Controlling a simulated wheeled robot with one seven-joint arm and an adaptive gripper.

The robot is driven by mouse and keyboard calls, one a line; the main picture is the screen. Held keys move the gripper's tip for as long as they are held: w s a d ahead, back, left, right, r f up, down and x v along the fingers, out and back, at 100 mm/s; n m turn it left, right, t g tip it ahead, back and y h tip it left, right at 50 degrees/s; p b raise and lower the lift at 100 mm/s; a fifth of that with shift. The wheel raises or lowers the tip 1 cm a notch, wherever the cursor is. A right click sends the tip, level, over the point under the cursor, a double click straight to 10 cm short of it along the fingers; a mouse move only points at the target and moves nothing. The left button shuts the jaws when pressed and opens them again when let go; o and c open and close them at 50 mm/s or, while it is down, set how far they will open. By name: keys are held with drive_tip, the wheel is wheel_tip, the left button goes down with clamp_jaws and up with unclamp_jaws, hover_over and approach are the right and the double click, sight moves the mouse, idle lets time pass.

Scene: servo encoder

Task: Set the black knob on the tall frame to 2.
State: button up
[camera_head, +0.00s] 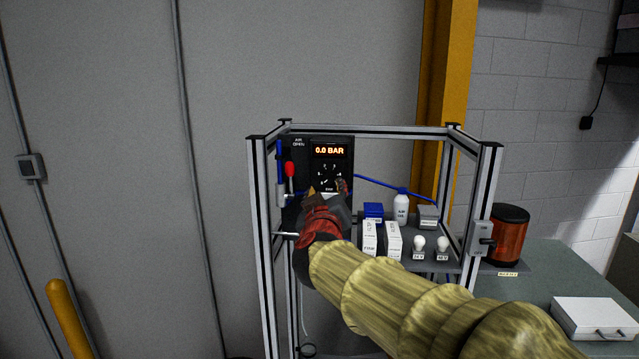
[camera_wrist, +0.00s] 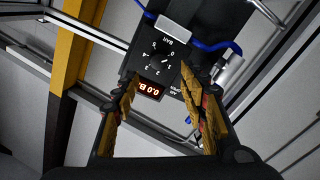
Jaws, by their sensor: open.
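The tall aluminium frame (camera_head: 265,250) carries a dark panel with a lit display (camera_head: 329,150) reading 0.0 BAR. The black knob sits below this display. The knob (camera_wrist: 163,62) shows in the wrist view, ringed by numbers on the panel; I cannot tell surely where its pointer stands. My gripper (camera_wrist: 163,82) is open, its two fingers apart and pointing at the panel, with nothing between them. The knob appears just beyond the fingertips, apart from them. In the head view my gripper (camera_head: 328,197) covers the lower part of the panel.
A red lever (camera_head: 290,170) stands left of the display. A blue hose (camera_head: 378,184) runs right from the panel. An orange-red cylinder (camera_head: 508,238) stands right of the frame.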

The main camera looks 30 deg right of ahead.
sight(329, 179)
drive_tip(key=shift+n, duration=0.3)
drive_tip(key=x, duration=0.8)
drive_tip(key=shift+d, duration=0.15)
drive_tip(key=shift+c, duration=0.8)
clamp_jaws()
